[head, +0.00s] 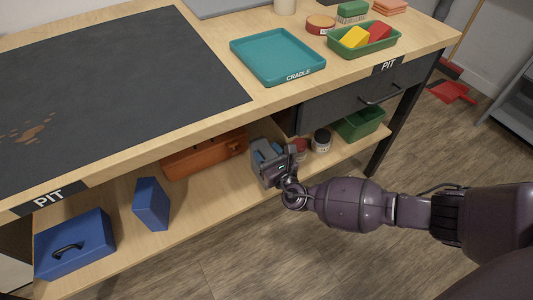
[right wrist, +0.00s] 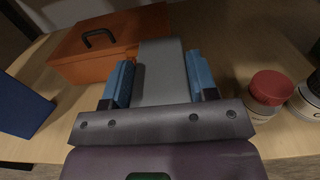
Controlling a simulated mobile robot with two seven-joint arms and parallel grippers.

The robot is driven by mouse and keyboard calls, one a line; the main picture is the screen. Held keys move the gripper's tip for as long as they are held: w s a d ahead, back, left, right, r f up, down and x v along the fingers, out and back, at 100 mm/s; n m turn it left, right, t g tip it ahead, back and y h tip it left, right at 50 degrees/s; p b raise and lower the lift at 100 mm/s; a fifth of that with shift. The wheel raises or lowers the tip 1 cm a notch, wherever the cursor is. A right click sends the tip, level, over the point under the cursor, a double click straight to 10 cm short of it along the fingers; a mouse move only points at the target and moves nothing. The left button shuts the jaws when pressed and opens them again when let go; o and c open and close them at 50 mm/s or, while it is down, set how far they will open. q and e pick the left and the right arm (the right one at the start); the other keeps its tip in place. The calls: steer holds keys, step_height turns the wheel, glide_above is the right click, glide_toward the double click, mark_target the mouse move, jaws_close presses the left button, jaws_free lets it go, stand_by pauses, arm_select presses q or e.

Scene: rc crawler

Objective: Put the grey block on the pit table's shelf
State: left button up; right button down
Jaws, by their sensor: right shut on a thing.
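The pit table's shelf (head: 205,207) is the pale wooden board under the worktop. My right gripper (head: 266,150) reaches in over the shelf from its front edge. In the right wrist view, its two blue fingers (right wrist: 159,75) stand on either side of the grey block (right wrist: 163,62), shut on it. The block points away from the gripper, toward the back of the shelf. In the head view, the gripper and worktop hide most or all of the block. I cannot tell whether its underside touches the shelf. My left gripper is out of view.
On the shelf, an orange toolbox (head: 205,155) lies behind and left of the gripper. A blue block (head: 151,204) and blue toolbox (head: 75,244) stand farther left. Red-lidded (right wrist: 271,87) and white (head: 321,140) jars and a green bin (head: 360,123) are right. The worktop overhangs.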

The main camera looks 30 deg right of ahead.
steer(key=shift+c, duration=2)
jaws_free()
steer(key=shift+r, duration=0.1)
steer(key=shift+s, duration=0.3)
arm_select(q)
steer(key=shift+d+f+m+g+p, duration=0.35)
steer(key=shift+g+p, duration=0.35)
steer(key=shift+p, duration=0.65)
arm_select(e)
steer(key=s, duration=1.1)
steer(key=shift+s+d, duration=0.15)
steer(key=shift+s, duration=0.05)
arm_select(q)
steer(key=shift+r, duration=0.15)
